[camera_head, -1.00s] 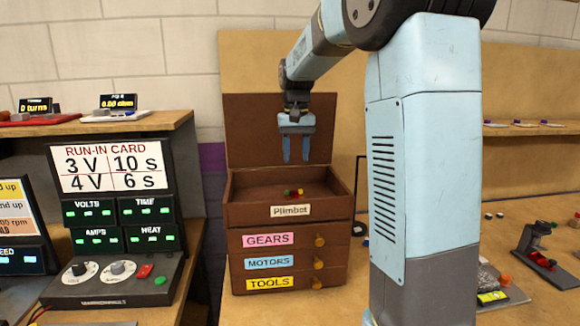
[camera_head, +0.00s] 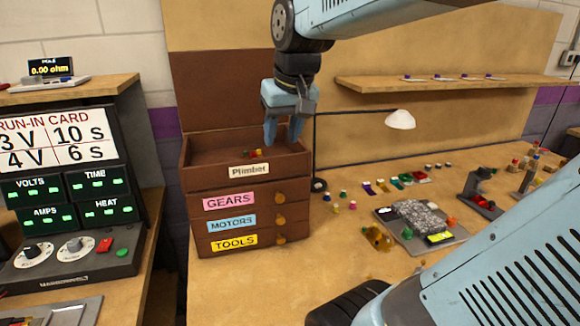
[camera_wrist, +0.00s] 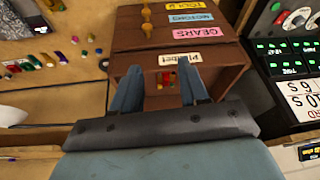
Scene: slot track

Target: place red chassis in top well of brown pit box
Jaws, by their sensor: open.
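The brown pit box (camera_head: 249,188) stands on the bench, lid raised, with drawers labelled GEARS, MOTORS and TOOLS. Its open top well (camera_head: 205,146) holds small red, yellow and green pieces, which also show in the wrist view. My gripper (camera_head: 284,137) is open, pointing down over the right part of the well.
A lamp (camera_head: 400,119) stands right of the box. A grey tray (camera_head: 425,222) with parts and a black stand (camera_head: 481,192) are farther right. The run-in console (camera_head: 70,240) is at the left. Bare bench lies in front of the box.

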